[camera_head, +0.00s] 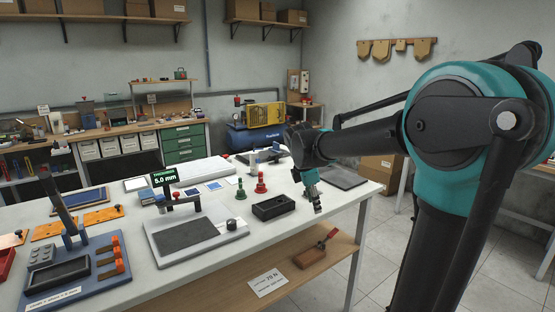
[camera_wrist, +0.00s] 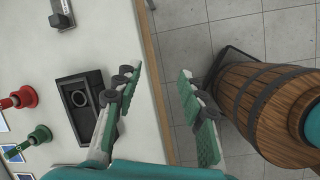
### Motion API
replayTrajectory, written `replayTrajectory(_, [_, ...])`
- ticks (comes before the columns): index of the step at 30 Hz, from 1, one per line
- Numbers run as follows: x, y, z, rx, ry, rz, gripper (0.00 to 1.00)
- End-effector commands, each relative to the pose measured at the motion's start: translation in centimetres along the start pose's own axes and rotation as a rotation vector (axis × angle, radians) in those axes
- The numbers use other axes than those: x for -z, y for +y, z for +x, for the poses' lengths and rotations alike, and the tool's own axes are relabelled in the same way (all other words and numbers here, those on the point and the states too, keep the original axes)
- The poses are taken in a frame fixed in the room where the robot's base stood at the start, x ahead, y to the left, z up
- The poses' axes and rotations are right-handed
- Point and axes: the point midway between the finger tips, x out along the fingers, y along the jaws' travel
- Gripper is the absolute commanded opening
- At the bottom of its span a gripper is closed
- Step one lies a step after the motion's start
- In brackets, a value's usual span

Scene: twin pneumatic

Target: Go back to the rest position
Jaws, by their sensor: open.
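My gripper (camera_head: 317,203) hangs from my arm over the right end of the white table (camera_head: 335,212), just right of a small black tray (camera_head: 273,208). In the wrist view my gripper (camera_wrist: 160,80) has its two fingers spread wide with nothing between them. The table edge and floor show through the gap. The black tray (camera_wrist: 84,112) is left of the fingers there and has a ring shape inside. My arm fills the right side of the head view.
A red piece (camera_head: 261,184) and a green piece (camera_head: 240,190) stand near the tray. A grey fixture (camera_head: 205,234) and a blue fixture (camera_head: 80,277) sit farther left. A wooden, dark-banded barrel shape (camera_wrist: 250,100) is close right of the fingers. Tiled floor (camera_wrist: 235,30) is open beyond.

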Motion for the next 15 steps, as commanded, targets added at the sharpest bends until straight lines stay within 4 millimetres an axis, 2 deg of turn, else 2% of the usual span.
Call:
replayTrajectory(5, [-0.6, -4.0, 2.6, -0.011, 0.043, 0.278, 0.41])
replayTrajectory(8, [-0.8, -7.3, 4.6, -0.015, 0.079, 0.507, 0.41])
replayTrajectory(15, [-0.2, -17.2, 9.9, 0.002, 0.198, 1.192, 0.41])
